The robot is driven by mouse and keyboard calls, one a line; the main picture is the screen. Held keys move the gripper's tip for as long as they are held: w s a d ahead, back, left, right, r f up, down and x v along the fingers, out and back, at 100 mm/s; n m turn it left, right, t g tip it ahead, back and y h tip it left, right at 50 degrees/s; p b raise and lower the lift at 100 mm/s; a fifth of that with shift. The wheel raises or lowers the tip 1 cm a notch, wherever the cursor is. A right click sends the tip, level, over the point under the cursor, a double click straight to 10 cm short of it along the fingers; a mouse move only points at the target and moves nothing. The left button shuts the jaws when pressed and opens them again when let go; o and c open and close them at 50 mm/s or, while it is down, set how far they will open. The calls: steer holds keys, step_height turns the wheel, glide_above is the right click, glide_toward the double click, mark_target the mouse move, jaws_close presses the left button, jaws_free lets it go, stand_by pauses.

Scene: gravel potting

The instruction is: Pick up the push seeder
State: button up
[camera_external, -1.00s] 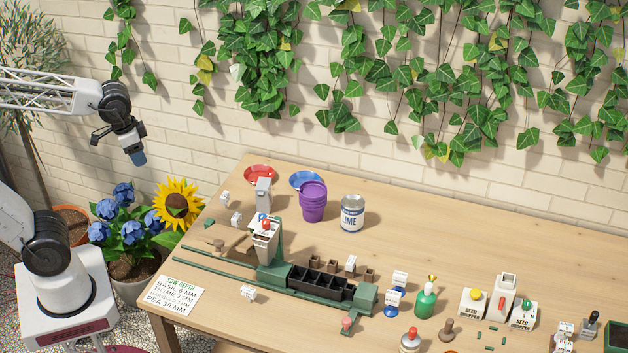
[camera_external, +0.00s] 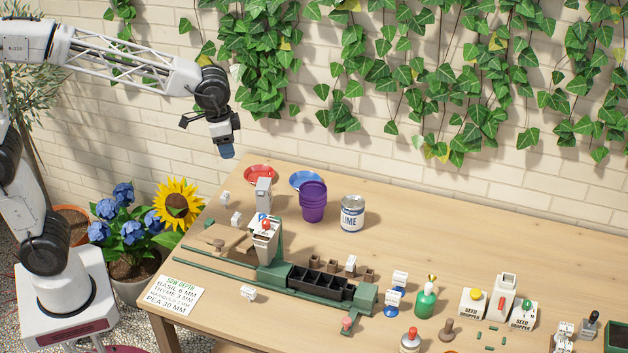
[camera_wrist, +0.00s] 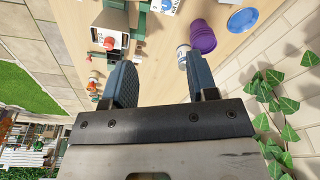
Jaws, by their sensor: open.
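My gripper (camera_external: 226,151) hangs in the air above the back left of the bench, near the wall, with its fingers pointing down. In the wrist view my gripper (camera_wrist: 161,82) shows two blue fingers spread apart with nothing between them. I cannot tell for certain which item is the push seeder. A small grey tool with a dark knob (camera_external: 589,326) stands at the far right of the bench, beside a white labelled block (camera_external: 563,334). A brown wooden dibber-like piece (camera_external: 447,330) stands at the front. My gripper is far from both.
A green sowing rig with a black cell tray (camera_external: 318,284) fills the bench's left middle, with a tall hopper (camera_external: 264,238). Purple pots (camera_external: 313,203), a lime tin (camera_external: 352,214) and seed dropper boxes (camera_external: 473,303) stand around it. The back right bench (camera_external: 480,250) is clear.

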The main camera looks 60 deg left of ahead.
steer(key=w+d+f+m, duration=0.1)
steer(key=w+d+f, duration=0.2)
steer(key=w+d, duration=0.7)
steer(key=m+g, duration=0.2)
steer(key=m, duration=0.2)
glide_above(392, 300)
steer(key=a, duration=0.2)
steer(key=f, duration=2.2)
steer(key=shift+w+d+f, duration=0.15)
steer(key=shift+w+d, duration=0.1)
steer(key=shift+w+d+f, duration=0.1)
steer(key=shift+d+f, duration=0.25)
steer(key=shift+d, duration=0.05)
steer(key=shift+f, duration=1.3)
steer(key=shift+a+f, duration=0.15)
steer(key=shift+f, duration=2.45)
